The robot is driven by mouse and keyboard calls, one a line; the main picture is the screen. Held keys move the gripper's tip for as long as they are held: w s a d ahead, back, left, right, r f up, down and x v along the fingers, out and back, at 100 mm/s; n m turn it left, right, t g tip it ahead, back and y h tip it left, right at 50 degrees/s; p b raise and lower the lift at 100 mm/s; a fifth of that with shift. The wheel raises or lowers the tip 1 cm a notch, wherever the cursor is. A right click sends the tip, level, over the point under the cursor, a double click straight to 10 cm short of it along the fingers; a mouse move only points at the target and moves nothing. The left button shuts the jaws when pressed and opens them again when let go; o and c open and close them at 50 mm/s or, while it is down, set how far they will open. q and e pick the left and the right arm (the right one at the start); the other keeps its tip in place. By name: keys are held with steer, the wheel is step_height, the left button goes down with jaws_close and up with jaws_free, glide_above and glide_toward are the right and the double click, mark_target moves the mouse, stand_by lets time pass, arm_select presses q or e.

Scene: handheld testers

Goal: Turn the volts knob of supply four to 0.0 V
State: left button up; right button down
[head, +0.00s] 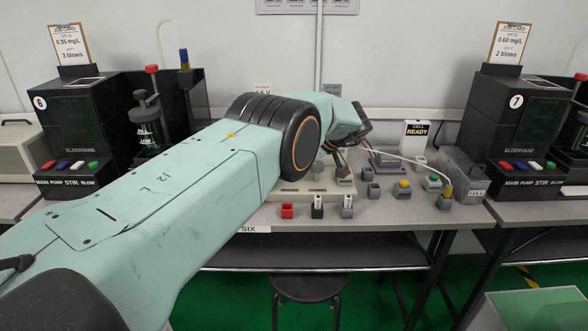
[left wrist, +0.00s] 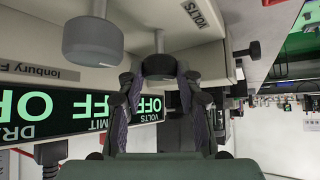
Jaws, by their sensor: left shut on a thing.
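In the left wrist view, which looks upside down, a cream supply front (left wrist: 185,55) carries a VOLTS label (left wrist: 195,14). A dark grey knob (left wrist: 158,65) near that label sits between the two fingertips of my left gripper (left wrist: 157,78), which is shut on it. A larger grey knob (left wrist: 92,40) stands to its left, apart from the fingers. The supply's number is not readable.
Several small colored blocks and holders, including a red one (head: 287,210), stand on the bench (head: 400,222). A READY tester (head: 416,135) and a clear bin (head: 462,177) are at right. Black units six (head: 85,115) and seven (head: 510,120) flank them. A stool (head: 308,287) is below.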

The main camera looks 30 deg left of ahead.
arm_select(q)
steer(key=shift+w+a+r, duration=0.1)
steer(key=shift+r, duration=0.1)
stand_by(0.3)
steer(key=o, duration=1.2)
steer(key=shift+f, duration=0.2)
steer(key=shift+c, duration=0.2)
steer(key=v, duration=1.2)
